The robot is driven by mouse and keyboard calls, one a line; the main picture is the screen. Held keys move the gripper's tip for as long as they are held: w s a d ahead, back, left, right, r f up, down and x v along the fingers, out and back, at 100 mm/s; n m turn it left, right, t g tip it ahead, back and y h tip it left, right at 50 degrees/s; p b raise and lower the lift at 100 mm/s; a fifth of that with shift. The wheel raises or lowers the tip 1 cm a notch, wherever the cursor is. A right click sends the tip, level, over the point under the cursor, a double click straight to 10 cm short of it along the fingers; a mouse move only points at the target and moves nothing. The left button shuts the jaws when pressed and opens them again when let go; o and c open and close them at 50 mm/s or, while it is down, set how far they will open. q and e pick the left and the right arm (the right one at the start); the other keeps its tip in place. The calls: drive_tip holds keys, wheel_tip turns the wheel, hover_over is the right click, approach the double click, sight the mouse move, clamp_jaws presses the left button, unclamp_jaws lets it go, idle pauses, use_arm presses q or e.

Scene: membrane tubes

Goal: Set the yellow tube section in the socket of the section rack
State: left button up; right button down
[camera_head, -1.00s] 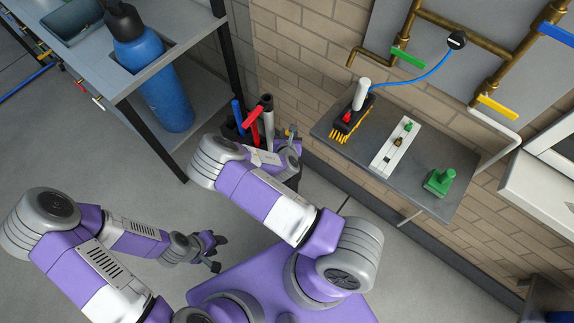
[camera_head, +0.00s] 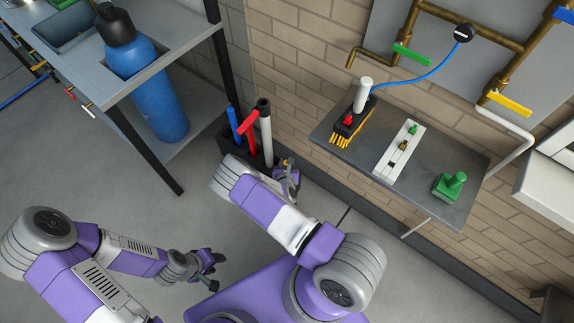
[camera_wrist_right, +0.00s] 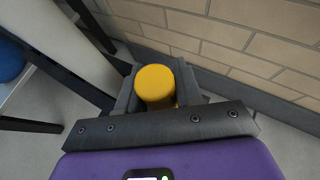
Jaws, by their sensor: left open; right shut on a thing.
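The yellow tube section shows in the right wrist view (camera_wrist_right: 155,84) as a round yellow end between the fingers of my right gripper (camera_wrist_right: 157,98). My right gripper is shut on it. In the head view the right gripper (camera_head: 288,178) is small, beyond my own arm, with a speck of yellow at its tip. It is near a black floor holder and short of the wall shelf. A white strip (camera_head: 380,171) with small green and brass pieces and a dark opening lies on the shelf; I cannot tell whether it is the section rack. My left gripper (camera_head: 210,266) is open and empty above the floor.
The black holder (camera_head: 231,151) has blue, red and grey rods standing in it. A grey wall shelf (camera_head: 440,158) also carries a green block (camera_head: 449,186) and a black tool (camera_head: 352,121). A bench with a blue bottle (camera_head: 158,100) stands left. Brass pipes (camera_head: 455,40) run above the shelf.

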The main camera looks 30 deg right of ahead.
drive_tip(key=c, duration=0.7)
unclamp_jaws()
drive_tip(key=shift+c, duration=0.2)
drive_tip(key=p+v, duration=0.4)
drive_tip(key=v, duration=0.8)
drive_tip(key=shift+r, duration=0.1)
